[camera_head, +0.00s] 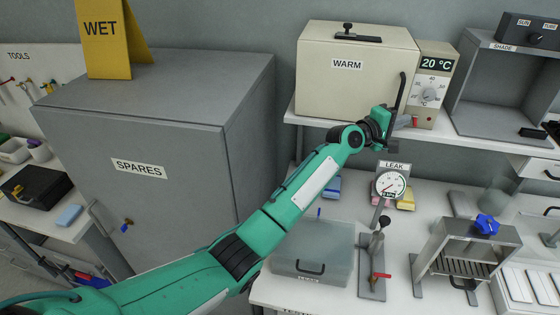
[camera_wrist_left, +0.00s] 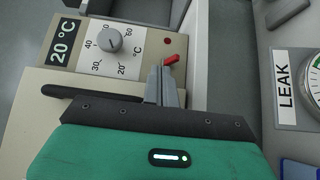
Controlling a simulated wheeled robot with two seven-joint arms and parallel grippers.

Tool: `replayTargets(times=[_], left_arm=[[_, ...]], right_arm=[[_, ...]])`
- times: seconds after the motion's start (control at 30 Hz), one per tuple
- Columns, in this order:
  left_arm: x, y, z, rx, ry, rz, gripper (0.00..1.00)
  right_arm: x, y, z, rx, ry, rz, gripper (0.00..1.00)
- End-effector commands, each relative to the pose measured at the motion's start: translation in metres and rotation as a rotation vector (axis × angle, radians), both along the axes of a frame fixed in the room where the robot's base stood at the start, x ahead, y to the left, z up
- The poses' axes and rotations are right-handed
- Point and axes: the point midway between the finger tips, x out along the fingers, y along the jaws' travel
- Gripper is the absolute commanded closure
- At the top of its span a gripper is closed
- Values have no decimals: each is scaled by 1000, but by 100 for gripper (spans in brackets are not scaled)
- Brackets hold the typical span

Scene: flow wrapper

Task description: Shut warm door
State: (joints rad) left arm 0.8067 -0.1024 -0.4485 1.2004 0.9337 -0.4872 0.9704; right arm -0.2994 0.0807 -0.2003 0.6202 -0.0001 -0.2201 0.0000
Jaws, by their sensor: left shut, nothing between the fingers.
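The warm box's cream door (camera_head: 335,85), labelled WARM, stands on the shelf at the back. It looks flush with the box, but I cannot tell whether a small gap is left. Its black upright handle (camera_head: 398,95) is at the door's right edge and also shows in the left wrist view (camera_wrist_left: 85,93). My left gripper (camera_head: 402,122) is shut and empty near the handle's lower end, in front of the door's lower right corner. Its closed fingers also show in the left wrist view (camera_wrist_left: 165,84), pointing toward the control panel. My right gripper is not in view.
A LEAK gauge (camera_head: 390,185) stands below the shelf. A grey SPARES cabinet (camera_head: 150,150) is at left and an open SHADE box (camera_head: 500,85) at right.

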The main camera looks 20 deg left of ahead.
Motion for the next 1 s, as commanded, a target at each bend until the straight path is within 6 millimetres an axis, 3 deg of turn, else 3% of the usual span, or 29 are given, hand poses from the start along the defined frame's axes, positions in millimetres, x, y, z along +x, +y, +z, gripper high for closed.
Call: replayTargets(times=[1.0], left_arm=[[6, 3, 8, -6, -10, 6, 100]], right_arm=[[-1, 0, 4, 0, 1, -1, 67]])
